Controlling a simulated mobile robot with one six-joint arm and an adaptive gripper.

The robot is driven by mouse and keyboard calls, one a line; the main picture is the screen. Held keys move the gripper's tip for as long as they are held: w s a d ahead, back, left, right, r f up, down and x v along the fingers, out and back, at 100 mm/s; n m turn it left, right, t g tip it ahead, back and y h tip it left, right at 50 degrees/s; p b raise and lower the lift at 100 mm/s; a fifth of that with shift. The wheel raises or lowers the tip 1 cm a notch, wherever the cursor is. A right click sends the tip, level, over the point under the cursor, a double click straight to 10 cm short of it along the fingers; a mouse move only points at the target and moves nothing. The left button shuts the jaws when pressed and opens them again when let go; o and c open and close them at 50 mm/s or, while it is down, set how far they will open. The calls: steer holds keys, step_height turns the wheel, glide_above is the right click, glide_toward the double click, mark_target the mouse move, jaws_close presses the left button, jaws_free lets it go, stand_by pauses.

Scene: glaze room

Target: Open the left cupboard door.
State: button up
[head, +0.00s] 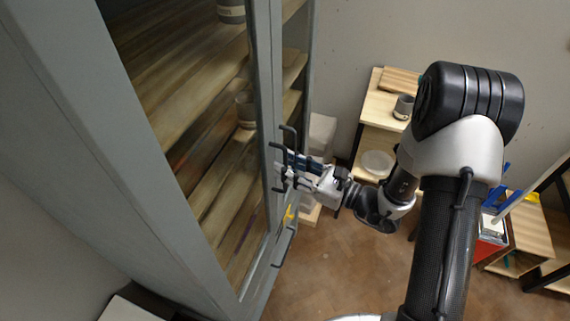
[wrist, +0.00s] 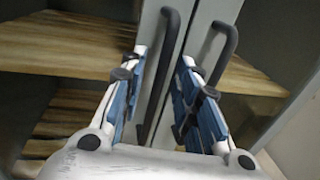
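The grey cupboard (head: 140,190) with glazed doors fills the left of the head view. Its left door (head: 190,130) is the nearer one and looks shut against the right door. In the wrist view the left door's black bar handle (wrist: 160,75) stands upright beside the right door's handle (wrist: 214,75). My gripper (head: 283,163) is at the handles in the head view. In the wrist view my gripper (wrist: 164,58) is open, with the left handle between its blue-padded fingers and gaps showing. The right finger lies between the two handles, partly covering the right one. Contact cannot be told.
Lower black handles (head: 284,248) are on the cupboard below my gripper. Wooden shelves with cups (head: 245,110) show behind the glass. A small wooden shelf unit (head: 377,108) with a mug (head: 403,107) stands by the back wall. Brown floor (head: 340,260) is clear before the cupboard.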

steer(key=shift+w+a, duration=0.35)
steer(key=shift+a, duration=0.25)
steer(key=shift+c, duration=0.5)
jaws_close()
